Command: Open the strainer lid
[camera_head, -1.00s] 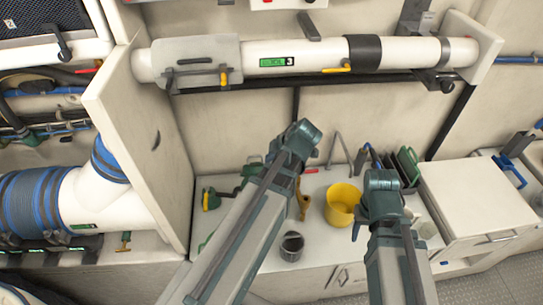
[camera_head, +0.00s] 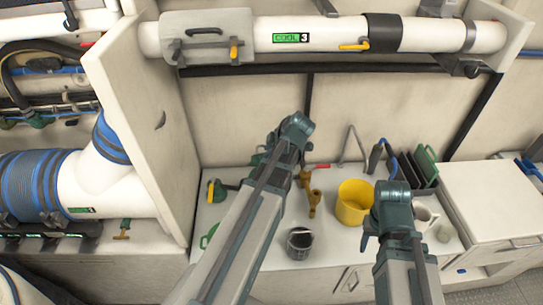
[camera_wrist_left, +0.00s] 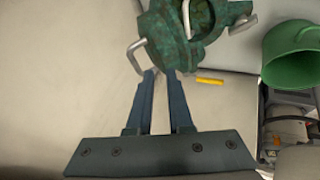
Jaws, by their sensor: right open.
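In the left wrist view a green, corroded metal fitting (camera_wrist_left: 190,30) with bent wire handles is at the top, probably the strainer; its top edge is cut off. My left gripper (camera_wrist_left: 161,74) has its two fingers apart, with pale surface showing between them. Their tips are just below the fitting; I cannot tell if they touch it. In the head view my left arm hides the left gripper's fingers and most of what is behind them. My right gripper (camera_head: 368,236) is over the bench's front, mostly hidden by its own wrist, and holds nothing I can see.
The white bench (camera_head: 330,240) holds a yellow mug (camera_head: 353,204), dark cup (camera_head: 299,244), brass part (camera_head: 313,198) and green-yellow valve (camera_head: 216,190). A partition (camera_head: 145,120) stands left; a white pipe (camera_head: 340,36) crosses above. A green container (camera_wrist_left: 292,55) is right in the wrist view.

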